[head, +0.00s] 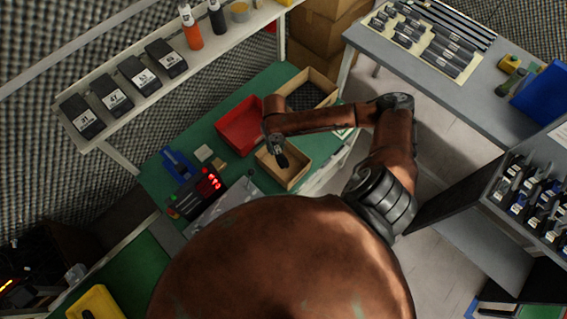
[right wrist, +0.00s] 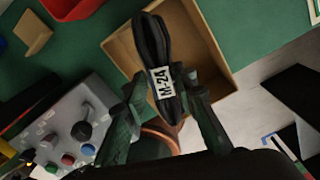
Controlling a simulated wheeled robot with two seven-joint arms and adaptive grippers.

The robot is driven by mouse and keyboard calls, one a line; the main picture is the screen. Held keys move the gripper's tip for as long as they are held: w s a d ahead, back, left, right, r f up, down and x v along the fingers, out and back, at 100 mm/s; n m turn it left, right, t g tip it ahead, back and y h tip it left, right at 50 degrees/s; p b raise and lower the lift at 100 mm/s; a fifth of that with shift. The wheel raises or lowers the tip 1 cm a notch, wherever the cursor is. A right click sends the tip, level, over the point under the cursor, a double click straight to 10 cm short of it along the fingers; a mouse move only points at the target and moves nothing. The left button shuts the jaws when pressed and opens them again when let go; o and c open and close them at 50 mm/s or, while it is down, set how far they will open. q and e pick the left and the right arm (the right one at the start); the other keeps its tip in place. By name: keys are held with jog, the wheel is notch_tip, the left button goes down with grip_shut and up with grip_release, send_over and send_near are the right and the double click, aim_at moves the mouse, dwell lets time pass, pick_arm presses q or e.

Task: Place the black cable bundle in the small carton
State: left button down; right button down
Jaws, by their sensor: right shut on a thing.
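My right gripper (right wrist: 165,108) is shut on the black cable bundle (right wrist: 152,42), which carries a white label reading M-24. In the right wrist view the bundle stands out from between the fingers, over the small carton (right wrist: 225,45). In the head view the right gripper (head: 278,150) is above the open small carton (head: 291,181) on the green bench, and the bundle (head: 282,160) shows as a small dark shape at its tip. The carton's visible floor is bare. Whether the bundle touches the carton I cannot tell. My left gripper is not in view.
A red bin (head: 240,126) and another carton with a dark lining (head: 325,84) stand behind the small carton. A grey control box (right wrist: 75,130) with knobs and a red digital display (head: 210,181) are to the left. A shelf (head: 110,128) with labelled black boxes runs along the upper left.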

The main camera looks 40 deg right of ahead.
jog(key=n, duration=0.1)
jog(key=s+d+f+n, duration=0.1)
jog(key=n, duration=0.1)
jog(key=shift+s+d+f, duration=0.2)
jog(key=shift+s+f, duration=0.05)
jog(key=shift+s, duration=0.05)
jog(key=shift+n, duration=0.4)
notch_tip(320, 180, down, 10)
jog(key=shift+d+f+b, duration=0.1)
jog(key=shift+b, duration=0.3)
jog(key=c, duration=1.6)
grip_release()
jog(key=shift+s+f, duration=0.1)
jog(key=shift+f, duration=0.05)
notch_tip(320, 180, up, 12)
jog(key=shift+r+p, duration=0.2)
jog(key=shift+p, duration=0.55)
